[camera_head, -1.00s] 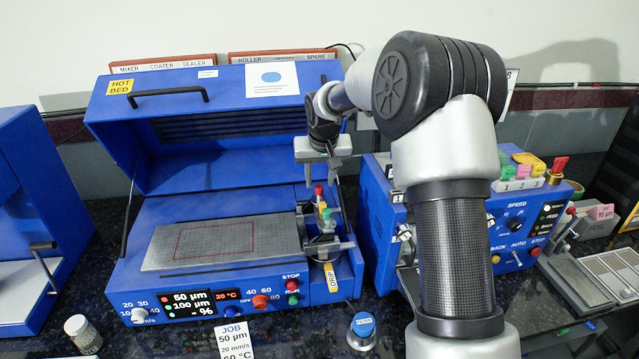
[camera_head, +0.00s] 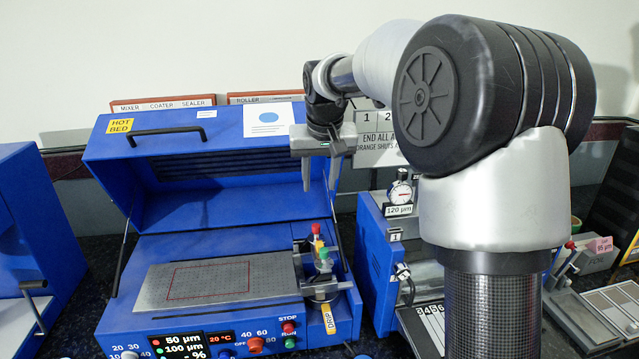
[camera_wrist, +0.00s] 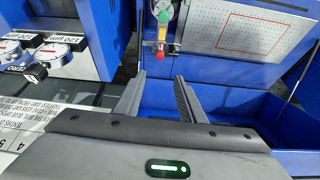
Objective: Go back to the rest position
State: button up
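My gripper (camera_head: 320,180) hangs above the right side of the blue hot-bed machine (camera_head: 165,245), in front of its raised lid (camera_head: 200,150). Its two fingers point down, stand apart and have nothing between them. In the wrist view my gripper (camera_wrist: 160,85) also shows open fingers with a clear gap. The perforated metal bed (camera_head: 150,285) with a red rectangle lies below and left of the gripper.
A blue machine with a dial gauge (camera_head: 400,190) stands to the right, partly hidden by my arm. Another blue machine (camera_head: 25,215) is at the left edge. A sign (camera_head: 375,140) stands behind. The space above the metal bed is free.

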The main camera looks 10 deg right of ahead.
jog(key=s+r+p, duration=0.1)
jog(key=s+r, duration=0.2)
jog(key=s, duration=0.6)
jog(key=s+r+p, duration=0.1)
jog(key=s+r, duration=0.2)
jog(key=s, duration=0.6)
jog(key=s+f, duration=0.2)
jog(key=s, duration=0.6)
jog(key=s+d+f+t, duration=0.1)
jog(key=s+f, duration=0.1)
jog(key=s, duration=0.7)
jog(key=shift+f, duration=0.3)
